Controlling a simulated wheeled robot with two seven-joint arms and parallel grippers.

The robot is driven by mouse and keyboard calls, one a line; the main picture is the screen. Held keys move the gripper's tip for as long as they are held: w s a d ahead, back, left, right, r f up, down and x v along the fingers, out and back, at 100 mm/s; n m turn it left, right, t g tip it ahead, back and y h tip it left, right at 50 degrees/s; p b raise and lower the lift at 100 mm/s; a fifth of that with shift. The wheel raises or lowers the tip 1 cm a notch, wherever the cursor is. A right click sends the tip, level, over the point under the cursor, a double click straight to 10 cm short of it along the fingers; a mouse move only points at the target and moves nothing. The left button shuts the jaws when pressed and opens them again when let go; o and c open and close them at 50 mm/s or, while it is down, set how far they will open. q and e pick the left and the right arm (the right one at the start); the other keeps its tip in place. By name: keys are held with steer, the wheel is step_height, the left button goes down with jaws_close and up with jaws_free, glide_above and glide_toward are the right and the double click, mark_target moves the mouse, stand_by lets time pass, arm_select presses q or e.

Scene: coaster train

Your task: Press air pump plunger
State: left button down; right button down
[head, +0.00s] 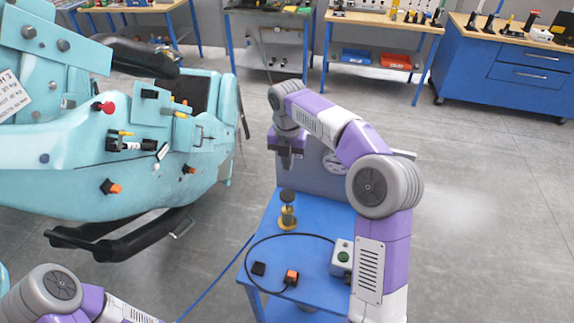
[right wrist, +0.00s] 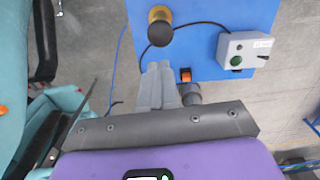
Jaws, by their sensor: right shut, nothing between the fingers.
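The air pump (head: 287,217) has a yellow body and a black plunger knob (head: 287,194), and stands upright on the blue table (head: 320,292). In the right wrist view the black knob (right wrist: 160,34) covers part of the yellow body (right wrist: 159,14). My right gripper (head: 287,166) points down above the knob in the head view, with a visible gap between them. In the right wrist view its fingers (right wrist: 158,66) are together and empty, just below the knob in the picture. My left gripper is out of view; only part of the left arm shows at lower left.
A large turquoise coaster car (head: 70,185) stands at left. Workbenches line the back.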

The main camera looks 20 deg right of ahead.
mark_target(287, 194)
step_height(287, 194, down, 11)
steer(key=shift+w+f+b, duration=0.1)
steer(key=shift+f+b, duration=0.1)
steer(key=shift+b, duration=0.45)
step_height(287, 194, down, 6)
steer(key=shift+r+b, duration=0.2)
steer(key=shift+b, duration=0.45)
steer(key=shift+s+f, duration=0.1)
steer(key=shift+s, duration=0.1)
steer(key=shift+f, duration=0.1)
